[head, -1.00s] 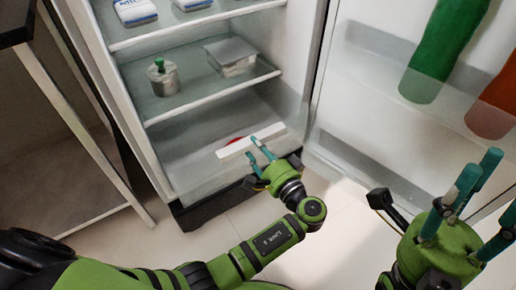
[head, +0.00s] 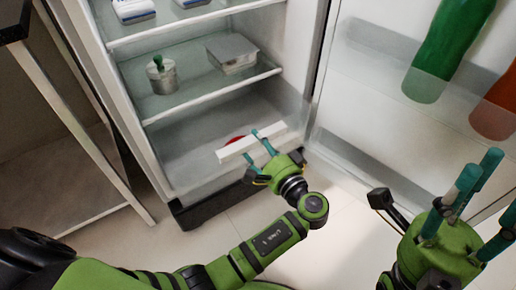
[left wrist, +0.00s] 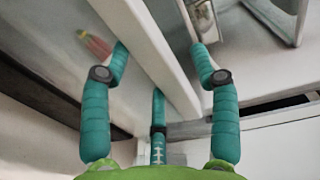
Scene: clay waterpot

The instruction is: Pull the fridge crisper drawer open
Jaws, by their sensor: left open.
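The crisper drawer (head: 190,163) is the clear bin at the bottom of the fridge, and it looks shut. Its white handle bar (head: 228,154) runs along the top of its front. My left gripper (head: 254,146) is open at the handle, with its teal fingers reaching over the bar. In the left wrist view the white bar (left wrist: 152,52) passes between the spread fingers; whether they touch it I cannot tell. My right gripper (head: 478,190) is open and empty at the lower right, away from the drawer.
The fridge door (head: 370,110) stands open at the right, holding a green bottle (head: 440,60) and an orange-red bottle (head: 495,105). Shelves above hold a metal canister (head: 162,78) and a lidded container (head: 232,53). A red item (head: 235,139) lies inside the drawer.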

